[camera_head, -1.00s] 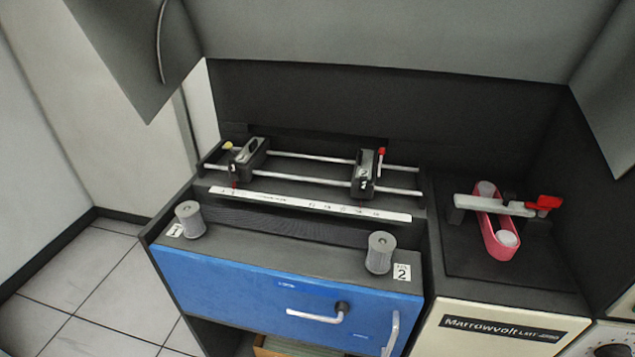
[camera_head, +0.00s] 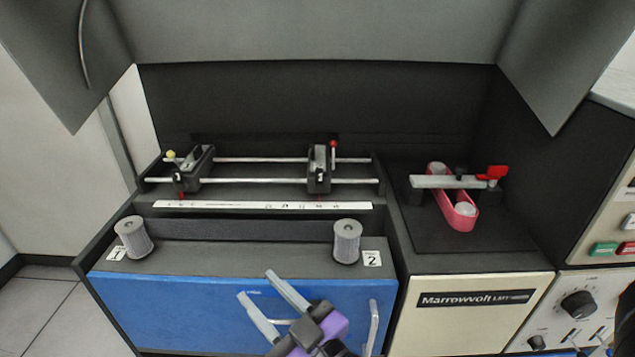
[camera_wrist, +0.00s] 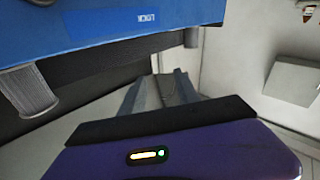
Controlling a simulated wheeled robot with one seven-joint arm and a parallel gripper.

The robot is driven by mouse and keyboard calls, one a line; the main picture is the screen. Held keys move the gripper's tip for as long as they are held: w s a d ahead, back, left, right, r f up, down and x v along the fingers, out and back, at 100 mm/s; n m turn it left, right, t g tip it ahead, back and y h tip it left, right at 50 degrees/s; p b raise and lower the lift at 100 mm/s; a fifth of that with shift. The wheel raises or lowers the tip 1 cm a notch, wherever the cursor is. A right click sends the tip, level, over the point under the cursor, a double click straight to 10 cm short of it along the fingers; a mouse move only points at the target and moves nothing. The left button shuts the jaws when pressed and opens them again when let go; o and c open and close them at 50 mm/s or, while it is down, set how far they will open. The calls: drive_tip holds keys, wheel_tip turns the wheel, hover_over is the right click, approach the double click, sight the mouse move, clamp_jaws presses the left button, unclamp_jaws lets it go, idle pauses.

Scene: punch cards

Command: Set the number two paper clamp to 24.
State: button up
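Two dark clamps ride on two metal rails at the back of the left unit. The left clamp (camera_head: 193,170) has a yellow knob, and the right clamp (camera_head: 319,170) has a red-tipped lever. The small numbers on them are too blurred to read surely. A white scale strip (camera_head: 235,205) runs in front, its figures unreadable; a red pointer shows below each clamp. My gripper (camera_head: 256,284) is in front of the blue panel, low and nearer than the clamps. Its two fingers are apart with nothing between them. The fingers also show in the wrist view (camera_wrist: 160,92).
A ridged grey knob (camera_head: 131,238) stands beside label 1, and another (camera_head: 347,241) beside label 2. The blue panel (camera_head: 180,305) has a handle (camera_head: 373,328) at right. Dark raised covers hang above.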

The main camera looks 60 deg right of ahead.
sight(319, 173)
drive_tip(key=w+d+r+m+g+h+b, duration=0.1)
drive_tip(key=w+d+h, duration=0.1)
drive_tip(key=d, duration=0.1)
drive_tip(key=w+d+r+m+h+b, duration=0.1)
drive_tip(key=d+r+h, duration=0.1)
drive_tip(key=d, duration=0.2)
drive_tip(key=w+d+r+m+g+h+b, duration=0.1)
drive_tip(key=w+d+m+h, duration=0.1)
drive_tip(key=d, duration=0.2)
drive_tip(key=shift+w+d+r+g, duration=0.1)
drive_tip(key=shift+w+r+g, duration=0.05)
drive_tip(key=shift+w+g, duration=0.15)
drive_tip(key=s+d+m+g+h, duration=0.4)
drive_tip(key=d+m+g+h, duration=0.15)
drive_tip(key=d+m, duration=0.2)
drive_tip(key=shift+n+g+y, duration=0.35)
drive_tip(key=shift+g, duration=0.2)
drive_tip(key=x, duration=0.4)
drive_tip(key=p+x, duration=0.1)
drive_tip(key=x, duration=0.7)
drive_tip(key=shift+w+d+r, duration=0.1)
drive_tip(key=shift+d+r, duration=0.15)
drive_tip(key=shift+r, duration=0.15)
clamp_jaws()
